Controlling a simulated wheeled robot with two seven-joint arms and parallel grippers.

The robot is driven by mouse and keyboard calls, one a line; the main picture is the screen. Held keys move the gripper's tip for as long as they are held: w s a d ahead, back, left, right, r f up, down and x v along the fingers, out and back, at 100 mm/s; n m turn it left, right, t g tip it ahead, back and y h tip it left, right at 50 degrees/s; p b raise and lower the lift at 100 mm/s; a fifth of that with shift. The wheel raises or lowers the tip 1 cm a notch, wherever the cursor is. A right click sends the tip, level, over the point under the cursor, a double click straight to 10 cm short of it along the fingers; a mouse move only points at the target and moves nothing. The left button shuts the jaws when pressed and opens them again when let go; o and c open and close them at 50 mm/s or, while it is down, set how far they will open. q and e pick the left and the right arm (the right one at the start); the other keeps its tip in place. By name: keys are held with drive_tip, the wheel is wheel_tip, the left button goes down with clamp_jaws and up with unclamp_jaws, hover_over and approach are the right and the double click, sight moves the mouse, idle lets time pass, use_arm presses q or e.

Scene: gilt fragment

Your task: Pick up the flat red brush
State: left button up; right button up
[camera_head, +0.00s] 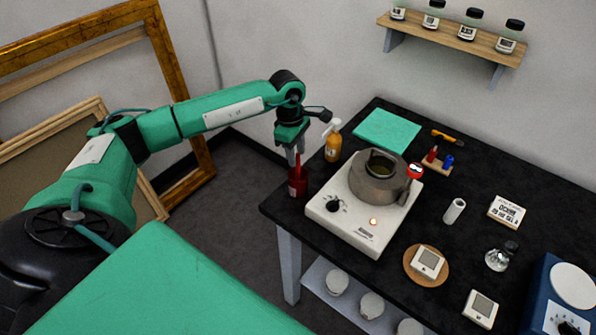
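A dark red cup (297,187) stands at the left corner of the black table. A thin red handle (298,163), which looks like the flat red brush, rises upright from it; its lower end is hidden in the cup. My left gripper (295,158) points down right above the cup, with its fingers around or close beside the handle. The fingers are small here, and I cannot tell whether they touch the handle or are closed on it. My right gripper is not in view.
A spray bottle with orange liquid (333,142) stands close behind the cup. A white hot plate (350,222) with a grey pot (376,187) is just right of it. Small items fill the table's right side. A wall shelf (450,39) holds jars.

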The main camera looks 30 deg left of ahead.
sight(299, 163)
use_arm(q)
drive_tip(key=f+p, duration=0.2)
drive_tip(key=f, duration=0.1)
drive_tip(key=shift+d, duration=0.4)
drive_tip(key=shift+f, duration=0.6)
clamp_jaws()
